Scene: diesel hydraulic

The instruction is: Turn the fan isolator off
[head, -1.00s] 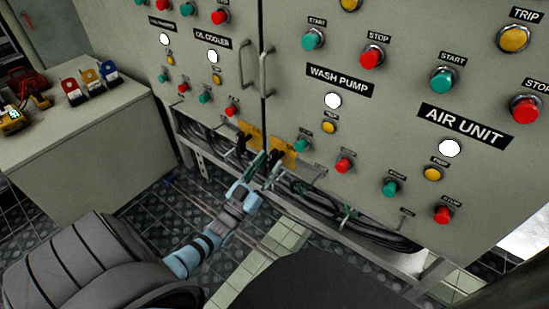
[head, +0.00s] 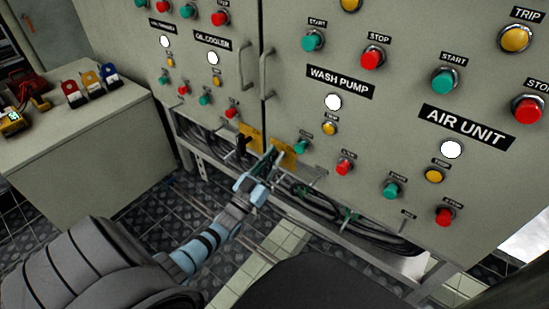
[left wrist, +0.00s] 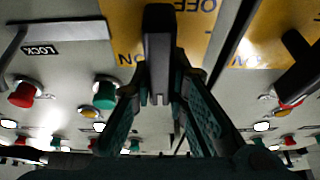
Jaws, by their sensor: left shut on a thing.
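Two yellow isolator plates, a left one (head: 251,133) and a right one (head: 289,157), sit low on the grey cabinet; I cannot read which is the fan's. My left gripper (head: 270,158) is at the right plate. In the left wrist view my left gripper (left wrist: 157,92) has its green fingers on both sides of a black isolator handle (left wrist: 158,35), shut on it. The yellow plate behind the handle (left wrist: 118,25) carries OFF and ON marks, partly covered. The left isolator's black handle (head: 241,145) is free. My right gripper is not in view.
Cables and a metal frame (head: 375,243) run under the cabinet. Start and stop buttons, such as a red one (head: 344,167), are near the isolators. A second handle (left wrist: 296,62) shows at right in the left wrist view. A grey bench (head: 90,140) stands left.

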